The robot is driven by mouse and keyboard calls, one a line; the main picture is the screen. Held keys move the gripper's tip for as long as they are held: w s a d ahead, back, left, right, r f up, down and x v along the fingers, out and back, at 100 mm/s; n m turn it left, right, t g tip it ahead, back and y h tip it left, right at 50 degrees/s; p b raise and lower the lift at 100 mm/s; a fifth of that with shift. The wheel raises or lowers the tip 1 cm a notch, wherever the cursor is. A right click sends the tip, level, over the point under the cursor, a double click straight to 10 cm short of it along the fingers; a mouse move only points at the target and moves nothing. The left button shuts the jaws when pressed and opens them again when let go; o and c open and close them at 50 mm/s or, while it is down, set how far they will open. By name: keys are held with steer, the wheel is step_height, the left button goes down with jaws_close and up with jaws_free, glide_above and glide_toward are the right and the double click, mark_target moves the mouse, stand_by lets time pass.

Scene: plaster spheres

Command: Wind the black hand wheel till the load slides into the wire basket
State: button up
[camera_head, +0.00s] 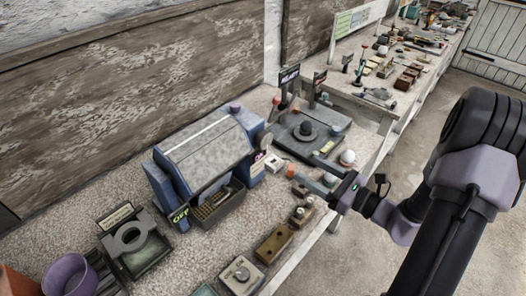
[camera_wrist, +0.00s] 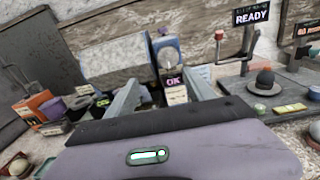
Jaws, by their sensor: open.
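No black hand wheel shows clearly. A black domed piece (camera_head: 306,129) stands on a round grey disc on a dark flat machine; it also shows at the right of the wrist view (camera_wrist: 264,79). A round grey disc (camera_wrist: 168,57) sits on the blue side of the sloped grey machine (camera_head: 205,150). A dark open tray (camera_head: 232,203) with brownish contents sits below that machine's front; whether it is the wire basket I cannot tell. My gripper (camera_head: 312,180) is open over the bench's front part. Its grey fingers (camera_wrist: 165,95) show apart, with the blue machine beyond. No load is identifiable.
A "READY" sign (camera_wrist: 252,16) stands behind the flat machine. A white ball (camera_head: 347,157) and small blocks (camera_head: 274,243) lie near the front edge. A purple cup (camera_head: 70,275) is at lower left. The floor at right is clear.

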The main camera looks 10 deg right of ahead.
mark_target(267, 140)
steer(key=x, duration=0.5)
steer(key=d+b+x, duration=0.1)
steer(key=x, duration=0.5)
steer(key=w+x, duration=0.1)
steer(key=x, duration=0.4)
steer(key=shift+w+f, duration=0.2)
steer(key=shift+w, duration=0.1)
steer(key=c, duration=1.1)
steer(key=shift+o, duration=0.2)
steer(key=shift+f+b, duration=0.25)
steer(key=shift+b, duration=0.65)
steer(key=shift+n+b, duration=0.55)
steer(key=shift+n, duration=0.05)
steer(key=shift+s+r+n, duration=0.1)
steer(key=shift+r+n, duration=0.15)
steer(key=shift+n, duration=0.05)
steer(key=o, duration=1.1)
steer(key=shift+c, duration=0.2)
